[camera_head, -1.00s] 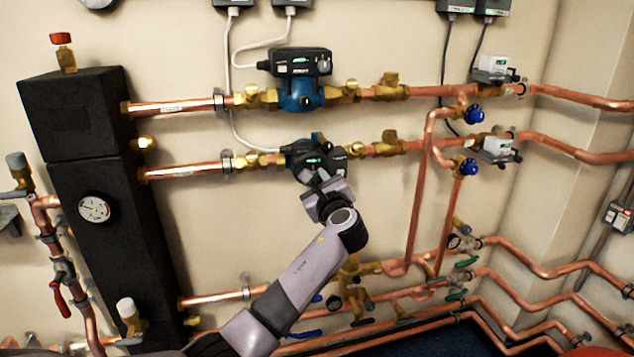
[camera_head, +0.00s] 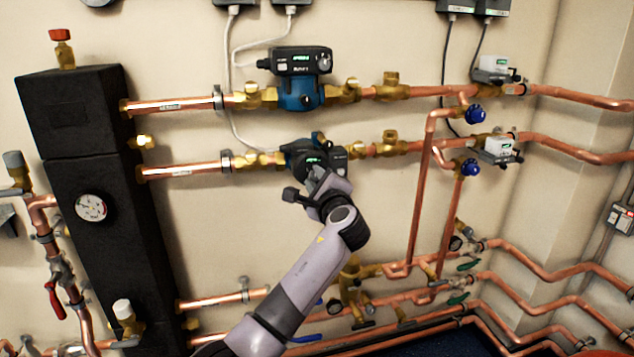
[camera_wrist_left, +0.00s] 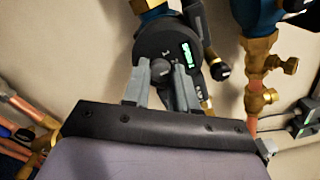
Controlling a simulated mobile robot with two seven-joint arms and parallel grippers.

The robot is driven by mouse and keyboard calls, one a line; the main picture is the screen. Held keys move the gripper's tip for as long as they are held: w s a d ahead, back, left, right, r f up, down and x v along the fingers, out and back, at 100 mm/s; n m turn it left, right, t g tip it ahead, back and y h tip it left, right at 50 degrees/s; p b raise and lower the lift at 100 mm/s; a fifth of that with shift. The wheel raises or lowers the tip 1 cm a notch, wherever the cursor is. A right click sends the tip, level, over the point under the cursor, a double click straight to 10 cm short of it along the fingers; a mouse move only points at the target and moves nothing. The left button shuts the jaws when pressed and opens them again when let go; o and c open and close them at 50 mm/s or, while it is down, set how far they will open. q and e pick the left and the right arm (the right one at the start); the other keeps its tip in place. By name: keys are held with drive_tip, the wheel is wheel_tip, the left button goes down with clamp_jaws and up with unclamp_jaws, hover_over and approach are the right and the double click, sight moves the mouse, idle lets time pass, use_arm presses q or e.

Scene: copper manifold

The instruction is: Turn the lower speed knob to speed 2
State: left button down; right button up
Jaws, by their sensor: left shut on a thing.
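The lower pump (camera_head: 297,153) sits on the second copper pipe, with a dark round control face and a small green display. Its face also fills the top of the left wrist view (camera_wrist_left: 150,42). The lower speed knob (camera_wrist_left: 160,67) is a small dark round knob on that face, between my grey fingers. My left gripper (camera_head: 316,178) reaches the pump from below and covers the knob in the head view. In the left wrist view the gripper (camera_wrist_left: 160,76) is shut on the knob. The speed the knob points to cannot be read. My right gripper is not in view.
The upper blue pump (camera_head: 300,88) with its own dark control box is just above. Copper pipes (camera_head: 415,195) and brass valves (camera_head: 391,143) surround the pump. A black insulated column (camera_head: 95,190) stands left. Open wall lies below the pump, left of my arm.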

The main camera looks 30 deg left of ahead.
use_arm(q)
drive_tip(key=shift+f, duration=0.1)
drive_tip(key=c, duration=0.9)
unclamp_jaws()
drive_tip(key=shift+c, duration=0.2)
drive_tip(key=shift+o, duration=0.3)
drive_tip(key=shift+d, duration=0.1)
drive_tip(key=v, duration=0.7)
drive_tip(key=shift+s, duration=0.1)
